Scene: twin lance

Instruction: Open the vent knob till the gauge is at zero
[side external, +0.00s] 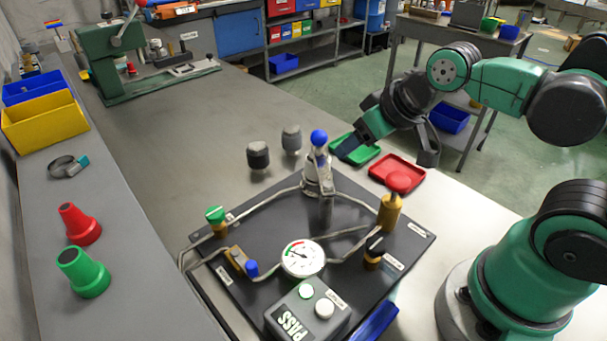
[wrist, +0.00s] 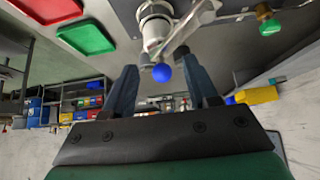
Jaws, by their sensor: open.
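A white round gauge (side external: 302,257) sits on the dark panel (side external: 290,215); its needle reading is too small to tell. The panel bears a green knob (side external: 215,214), a red knob (side external: 398,179) on a brass body, a black knob (side external: 375,243) and a small blue knob (side external: 252,268). Their labels are unreadable, so I cannot tell which is the vent. A lever with a blue ball (side external: 319,138) stands on a metal fitting.
A green tray (side external: 358,153) and a red tray (side external: 397,172) lie behind the panel. Red (side external: 80,224) and green (side external: 83,272) cones stand on the left ledge. The bench left of the panel is clear.

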